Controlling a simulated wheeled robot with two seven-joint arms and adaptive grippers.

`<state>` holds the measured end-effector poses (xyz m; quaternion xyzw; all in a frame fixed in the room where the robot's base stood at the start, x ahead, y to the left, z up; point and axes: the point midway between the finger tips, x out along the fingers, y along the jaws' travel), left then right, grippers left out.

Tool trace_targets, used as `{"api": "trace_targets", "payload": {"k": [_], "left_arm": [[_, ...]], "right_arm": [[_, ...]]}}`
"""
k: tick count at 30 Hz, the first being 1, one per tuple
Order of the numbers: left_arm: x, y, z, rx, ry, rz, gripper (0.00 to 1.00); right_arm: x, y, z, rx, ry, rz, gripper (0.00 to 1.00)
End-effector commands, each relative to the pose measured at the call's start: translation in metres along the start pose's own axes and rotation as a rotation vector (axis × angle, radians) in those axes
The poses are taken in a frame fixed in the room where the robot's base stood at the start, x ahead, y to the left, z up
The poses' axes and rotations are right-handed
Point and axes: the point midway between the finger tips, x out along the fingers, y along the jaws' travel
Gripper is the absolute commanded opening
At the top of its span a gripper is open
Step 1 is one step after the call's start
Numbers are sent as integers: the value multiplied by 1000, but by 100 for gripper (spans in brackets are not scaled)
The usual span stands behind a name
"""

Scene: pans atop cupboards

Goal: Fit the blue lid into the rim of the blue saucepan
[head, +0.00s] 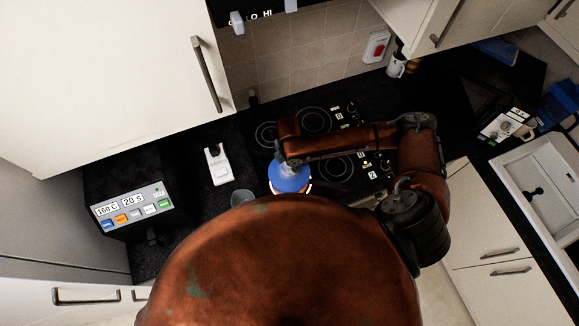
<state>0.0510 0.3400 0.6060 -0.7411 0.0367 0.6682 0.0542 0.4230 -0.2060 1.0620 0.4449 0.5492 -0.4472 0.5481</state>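A round blue thing (288,180), the lid or the saucepan, is at the front left of the black hob. I cannot tell lid and saucepan apart here, nor whether one sits in the other. My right arm comes in from the right and bends over the hob. My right gripper (291,165) points down at the top of the blue thing. Its fingers are mostly hidden by my own wrist, so I cannot see whether they hold anything. My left gripper is out of view.
A black box with a display (131,208) is farther left. Wall cupboards (110,80) overhang the counter.

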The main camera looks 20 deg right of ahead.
Motion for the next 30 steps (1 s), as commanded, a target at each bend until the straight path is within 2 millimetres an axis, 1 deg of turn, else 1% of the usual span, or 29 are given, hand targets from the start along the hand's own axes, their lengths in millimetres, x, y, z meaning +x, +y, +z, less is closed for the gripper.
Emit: {"api": "trace_targets", "payload": {"k": [26, 27, 30], "left_arm": [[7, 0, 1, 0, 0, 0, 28], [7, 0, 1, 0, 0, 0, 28], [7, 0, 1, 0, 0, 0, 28]], "right_arm": [[20, 0, 0, -1, 0, 0, 0], [20, 0, 0, -1, 0, 0, 23], [20, 0, 0, -1, 0, 0, 30]]}}
